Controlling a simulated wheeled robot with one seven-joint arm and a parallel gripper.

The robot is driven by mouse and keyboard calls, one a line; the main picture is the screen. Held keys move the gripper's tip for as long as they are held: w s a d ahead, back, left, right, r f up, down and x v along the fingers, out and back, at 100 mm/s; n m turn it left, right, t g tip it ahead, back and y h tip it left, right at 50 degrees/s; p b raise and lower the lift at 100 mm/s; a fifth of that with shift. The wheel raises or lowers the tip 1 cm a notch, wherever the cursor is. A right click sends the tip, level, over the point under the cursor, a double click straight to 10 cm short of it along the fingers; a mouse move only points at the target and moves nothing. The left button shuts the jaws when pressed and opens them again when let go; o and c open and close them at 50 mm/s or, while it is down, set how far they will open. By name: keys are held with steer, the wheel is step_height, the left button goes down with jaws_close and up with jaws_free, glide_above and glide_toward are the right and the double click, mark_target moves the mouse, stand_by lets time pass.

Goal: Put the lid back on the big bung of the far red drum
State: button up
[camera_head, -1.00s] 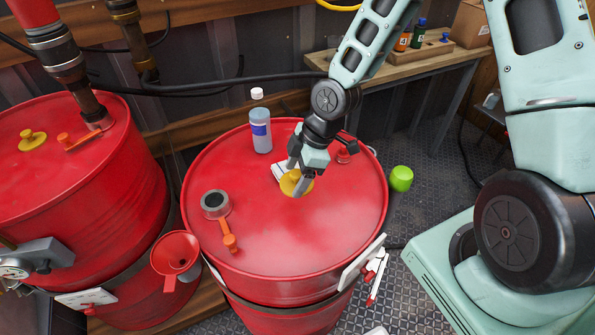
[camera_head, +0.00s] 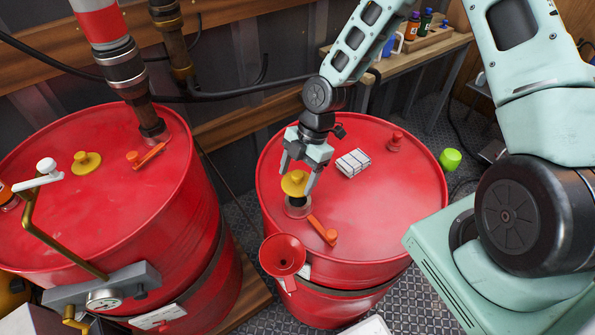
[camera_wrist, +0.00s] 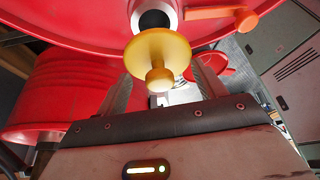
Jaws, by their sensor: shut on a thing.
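The right red drum (camera_head: 345,220) stands with its top showing, and its big bung opening (camera_head: 298,206) is a dark hole in a grey ring near the front left. My gripper (camera_head: 298,178) is shut on a yellow lid (camera_head: 294,183) and holds it just over that opening. In the wrist view the yellow lid (camera_wrist: 160,55) hangs between my fingers (camera_wrist: 165,90), knob towards me, and the grey-rimmed hole (camera_wrist: 153,18) shows just beyond it. I cannot tell whether lid and ring touch.
An orange lever (camera_head: 322,230) lies beside the opening, and a red funnel (camera_head: 283,256) hangs at the drum's front left rim. A white label (camera_head: 353,163) and red plug (camera_head: 394,141) are on its top. The left red drum (camera_head: 110,210) carries a yellow cap (camera_head: 86,162) and pump pipe.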

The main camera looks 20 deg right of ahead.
mark_target(298, 187)
steer(key=shift+f+b, duration=1.95)
steer(key=shift+f, duration=0.5)
steer(key=shift+f+b, duration=0.5)
steer(key=shift+f, duration=0.25)
steer(key=shift+f, duration=0.1)
stand_by(0.4)
steer(key=o, duration=1.1)
steer(key=shift+o, duration=0.2)
steer(key=shift+p, duration=0.35)
steer(key=shift+r+p, duration=2.9)
steer(key=shift+r, duration=0.65)
